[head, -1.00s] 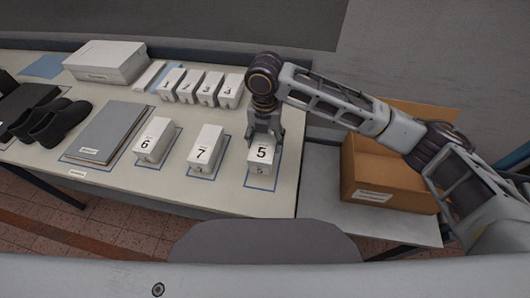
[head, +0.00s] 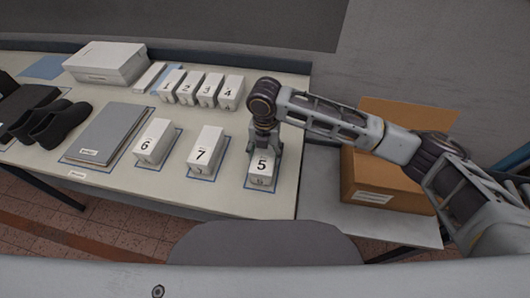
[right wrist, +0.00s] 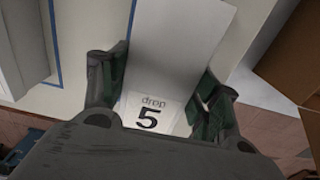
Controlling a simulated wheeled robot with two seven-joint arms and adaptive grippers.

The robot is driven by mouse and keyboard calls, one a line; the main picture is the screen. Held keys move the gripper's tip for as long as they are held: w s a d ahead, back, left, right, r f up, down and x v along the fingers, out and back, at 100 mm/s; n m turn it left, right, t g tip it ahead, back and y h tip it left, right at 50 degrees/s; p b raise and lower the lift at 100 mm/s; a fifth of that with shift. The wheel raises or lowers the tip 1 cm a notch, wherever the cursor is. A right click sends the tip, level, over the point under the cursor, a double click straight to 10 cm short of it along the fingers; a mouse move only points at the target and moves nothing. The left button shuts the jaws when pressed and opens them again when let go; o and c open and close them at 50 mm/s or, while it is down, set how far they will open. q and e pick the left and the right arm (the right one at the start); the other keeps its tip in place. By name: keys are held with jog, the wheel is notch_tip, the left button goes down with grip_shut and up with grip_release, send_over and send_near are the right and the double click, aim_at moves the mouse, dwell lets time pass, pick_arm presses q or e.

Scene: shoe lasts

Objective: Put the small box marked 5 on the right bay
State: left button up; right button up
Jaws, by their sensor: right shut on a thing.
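The small white box marked 5 (head: 262,168) is at the right bay (head: 262,187), a blue-outlined rectangle near the table's front right corner. My right gripper (head: 264,146) is above the box and shut on it, one finger on each side. In the right wrist view the box (right wrist: 178,50) lies between the two fingers of the gripper (right wrist: 162,95), with its 5 label facing up. The box looks upright and down at the table, but I cannot tell whether its underside touches fully. My left gripper is not in view.
Boxes marked 6 (head: 153,143) and 7 (head: 205,149) stand in outlined bays to the left. Several small numbered boxes (head: 208,88) stand behind. A large white box (head: 105,62), grey folder (head: 110,132) and black shoes (head: 60,122) are farther left. An open cardboard carton (head: 385,180) stands right.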

aim_at(265, 152)
jog(key=shift+f, duration=0.25)
jog(key=o, duration=1.1)
jog(key=shift+r, duration=6.15)
